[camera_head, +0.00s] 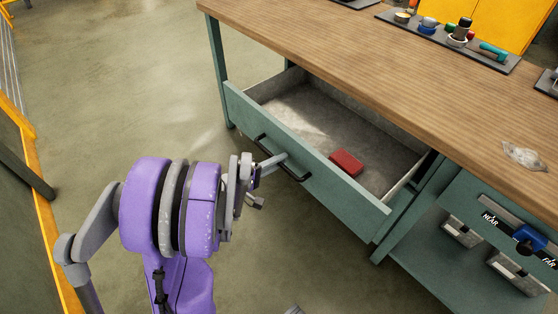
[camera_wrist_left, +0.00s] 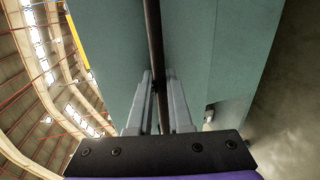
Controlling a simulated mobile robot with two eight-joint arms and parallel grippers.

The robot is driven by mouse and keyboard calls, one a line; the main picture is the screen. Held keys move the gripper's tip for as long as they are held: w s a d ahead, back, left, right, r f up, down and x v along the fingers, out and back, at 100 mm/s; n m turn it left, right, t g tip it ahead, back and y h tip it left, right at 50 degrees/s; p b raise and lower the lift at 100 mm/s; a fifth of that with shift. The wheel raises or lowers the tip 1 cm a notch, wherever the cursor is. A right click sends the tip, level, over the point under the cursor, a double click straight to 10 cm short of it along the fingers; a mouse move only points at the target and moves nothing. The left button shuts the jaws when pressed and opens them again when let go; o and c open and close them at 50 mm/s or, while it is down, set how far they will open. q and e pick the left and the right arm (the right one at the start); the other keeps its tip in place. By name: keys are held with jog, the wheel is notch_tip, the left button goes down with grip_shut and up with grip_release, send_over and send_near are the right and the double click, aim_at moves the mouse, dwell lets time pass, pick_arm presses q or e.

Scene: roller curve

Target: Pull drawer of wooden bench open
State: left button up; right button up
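The wooden bench (camera_head: 330,50) has a brown wood top and a green frame. Its drawer (camera_head: 300,165) is pulled well out, with its grey inside showing. A red block (camera_head: 346,162) lies in the drawer near the front panel. A black bar handle (camera_head: 297,172) runs along the drawer front. My left gripper (camera_head: 271,163) reaches the handle from the left. In the left wrist view, the dark handle bar (camera_wrist_left: 154,40) passes between the two fingers of my left gripper (camera_wrist_left: 160,85), which are closed around it.
A tray (camera_head: 455,42) with small colourful items sits on the bench top, near a yellow bin (camera_head: 485,18). A clear crumpled item (camera_head: 523,156) lies near the front edge. A panel with a blue switch (camera_head: 529,239) is at right. The floor left of the bench is clear.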

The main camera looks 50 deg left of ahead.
pick_arm(q)
jog(key=o, duration=0.4)
jog(key=p+v, duration=0.1)
jog(key=v, duration=0.9)
jog(key=shift+s, duration=0.4)
